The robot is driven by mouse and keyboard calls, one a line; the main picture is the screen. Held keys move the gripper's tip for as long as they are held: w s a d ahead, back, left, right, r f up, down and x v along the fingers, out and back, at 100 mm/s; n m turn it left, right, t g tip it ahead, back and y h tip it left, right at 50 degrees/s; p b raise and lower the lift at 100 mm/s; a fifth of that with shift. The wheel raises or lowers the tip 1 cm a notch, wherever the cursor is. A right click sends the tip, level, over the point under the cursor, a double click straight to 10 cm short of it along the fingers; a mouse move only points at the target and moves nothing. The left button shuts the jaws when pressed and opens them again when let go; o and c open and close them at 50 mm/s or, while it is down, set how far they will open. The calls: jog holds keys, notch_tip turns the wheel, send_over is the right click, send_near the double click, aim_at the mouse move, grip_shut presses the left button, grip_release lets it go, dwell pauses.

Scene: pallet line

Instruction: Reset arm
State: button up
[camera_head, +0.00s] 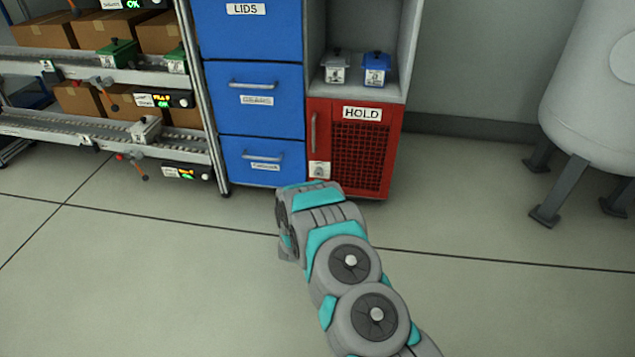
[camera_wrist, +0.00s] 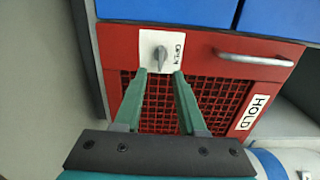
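My arm reaches forward over the floor to the red HOLD cabinet (camera_head: 349,150). In the head view its end covers my gripper's fingers. In the wrist view my gripper (camera_wrist: 160,75) has two green fingers spread apart with nothing between them. Their tips are just short of a small grey knob (camera_wrist: 159,58) on a white plate marked OPEN, on the red door (camera_wrist: 195,55); I cannot tell whether they touch the plate. The plate with the knob also shows low on the door in the head view (camera_head: 319,170). The door looks shut.
Blue drawers (camera_head: 252,98) stand left of the cabinet. Two small lidded pots, one grey (camera_head: 335,70) and one blue (camera_head: 376,70), sit on the shelf above it. Roller racks with boxes (camera_head: 107,29) are at left, a pale tank (camera_head: 595,85) at right. Floor between is clear.

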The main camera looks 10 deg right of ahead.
jog(key=shift+s, duration=0.5)
jog(key=shift+a, duration=0.1)
jog(key=s+a+r+n+g+y, duration=0.2)
jog(key=a+r+n+g+y, duration=0.35)
jog(key=r, duration=0.35)
jog(key=s+a+r+n+g+y, duration=0.2)
jog(key=s+r+n+g, duration=0.35)
jog(key=s, duration=0.85)
jog(key=s+d+r+n+g+h, duration=0.1)
jog(key=s+d+r+n+g, duration=0.25)
jog(key=s, duration=1.15)
jog(key=s+d+r+n+g, duration=0.25)
jog(key=s+r+n, duration=0.2)
jog(key=s, duration=1.05)
jog(key=s+d+r+n+g+h, duration=0.1)
jog(key=s+d+r+n+g, duration=0.2)
jog(key=s, duration=1.2)
notch_tip(320, 180, up, 15)
jog(key=t+p, duration=0.1)
jog(key=p, duration=1.3)
jog(key=shift+d, duration=0.25)
